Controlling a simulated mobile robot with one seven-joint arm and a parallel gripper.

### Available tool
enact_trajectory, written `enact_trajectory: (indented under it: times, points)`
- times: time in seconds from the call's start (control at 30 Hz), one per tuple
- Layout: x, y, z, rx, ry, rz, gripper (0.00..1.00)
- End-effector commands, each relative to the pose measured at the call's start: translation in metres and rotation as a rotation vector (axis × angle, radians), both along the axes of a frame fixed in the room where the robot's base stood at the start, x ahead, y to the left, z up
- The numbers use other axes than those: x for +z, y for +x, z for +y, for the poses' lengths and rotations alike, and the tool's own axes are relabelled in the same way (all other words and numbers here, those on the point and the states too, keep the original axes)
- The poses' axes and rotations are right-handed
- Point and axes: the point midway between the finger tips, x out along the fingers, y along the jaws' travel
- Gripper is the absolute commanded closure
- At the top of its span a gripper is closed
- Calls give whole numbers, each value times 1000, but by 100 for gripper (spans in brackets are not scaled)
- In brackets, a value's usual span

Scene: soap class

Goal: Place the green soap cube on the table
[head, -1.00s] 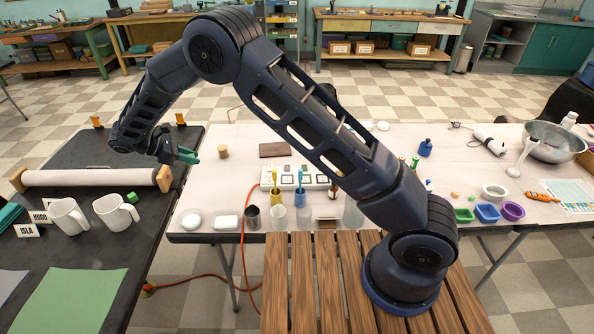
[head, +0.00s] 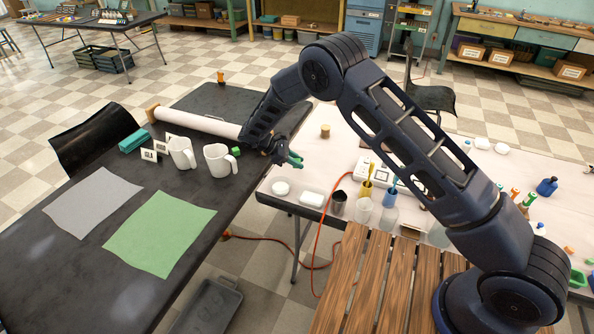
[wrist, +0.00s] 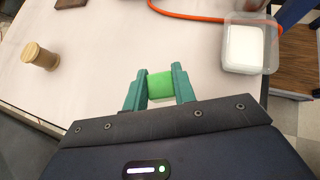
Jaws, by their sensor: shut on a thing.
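A green soap cube (wrist: 161,87) sits between the two teal fingers of my gripper (wrist: 162,76) in the wrist view. The fingers are shut on its sides. In the head view my gripper (head: 295,160) is above the left part of the pale table (head: 318,168), near its edge with the black table. The cube is too small to make out in the fingers there. The pale surface lies under the cube in the wrist view; how high the cube is held I cannot tell.
A wooden spool (wrist: 40,56) and a clear box with a white block (wrist: 245,48) flank my gripper on the pale table. An orange cord (wrist: 195,16) crosses ahead. White mugs (head: 219,160) and a paper roll (head: 196,122) are on the black table (head: 95,255). Bare pale surface lies around the fingers.

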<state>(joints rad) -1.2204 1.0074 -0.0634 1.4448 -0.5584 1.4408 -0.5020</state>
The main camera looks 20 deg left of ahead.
Motion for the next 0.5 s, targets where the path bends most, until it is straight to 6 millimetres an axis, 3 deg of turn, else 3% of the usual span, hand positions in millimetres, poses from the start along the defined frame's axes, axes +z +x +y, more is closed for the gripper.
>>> enact_trajectory:
  times: [0.23, 0.5]
  points:
    - [-14, 0, 0, -1, -1, 0, 98]
    - [-47, 0, 0, 1, -1, 0, 98]
